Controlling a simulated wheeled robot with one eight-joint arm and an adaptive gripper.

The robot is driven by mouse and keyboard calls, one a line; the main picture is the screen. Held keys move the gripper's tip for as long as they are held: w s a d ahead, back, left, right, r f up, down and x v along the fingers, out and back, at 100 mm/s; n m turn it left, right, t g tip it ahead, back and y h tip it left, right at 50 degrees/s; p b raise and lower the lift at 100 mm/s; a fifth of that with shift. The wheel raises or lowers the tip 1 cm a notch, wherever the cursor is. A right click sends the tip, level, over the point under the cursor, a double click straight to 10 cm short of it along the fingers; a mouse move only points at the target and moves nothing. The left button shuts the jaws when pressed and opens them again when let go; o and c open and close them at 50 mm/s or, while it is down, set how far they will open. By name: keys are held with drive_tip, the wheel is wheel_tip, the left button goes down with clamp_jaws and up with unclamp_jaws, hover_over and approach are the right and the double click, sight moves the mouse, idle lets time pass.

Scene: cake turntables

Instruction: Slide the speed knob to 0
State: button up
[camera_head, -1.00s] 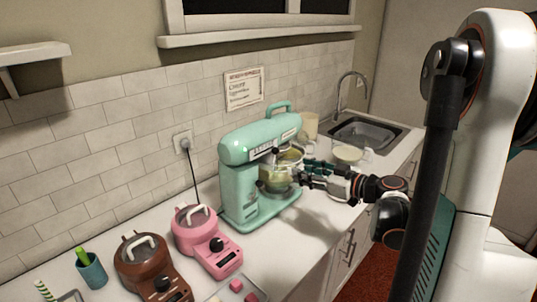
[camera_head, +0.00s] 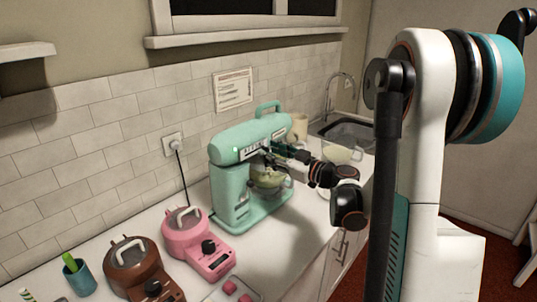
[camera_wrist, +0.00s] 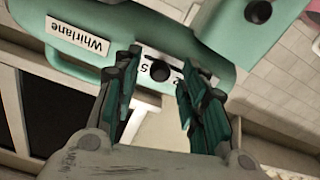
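The teal stand mixer (camera_head: 228,188) stands on the counter. In the wrist view its head appears upside down, with a "Whirlane" label (camera_wrist: 77,37). A round black speed knob (camera_wrist: 160,71) sits on a pale plate (camera_wrist: 150,54) with lettering partly hidden by my fingers, so its setting cannot be read. My gripper (camera_wrist: 158,62) is open, with one dark green finger on each side of the knob and visible gaps in this view. Contact or depth cannot be told. In the head view my gripper (camera_head: 277,151) is at the mixer head's side; the knob is hidden there.
The mixer's bowl (camera_head: 268,176) holds something pale, below my gripper. A pink appliance (camera_head: 190,235) and a brown one (camera_head: 130,265) stand to the left. A teal cup (camera_head: 80,279) is farther left. A sink (camera_head: 348,134) lies behind, right.

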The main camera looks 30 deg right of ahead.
sight(243, 155)
drive_tip(key=shift+x, duration=0.9)
clamp_jaws()
drive_tip(key=a, duration=0.2)
drive_tip(key=s+a, duration=0.1)
drive_tip(key=a, duration=0.1)
drive_tip(key=s+a+b, duration=0.1)
drive_tip(key=a, duration=0.1)
drive_tip(key=shift+s+a, duration=0.2)
drive_tip(key=shift+a, duration=0.05)
unclamp_jaws()
drive_tip(key=shift+a, duration=0.1)
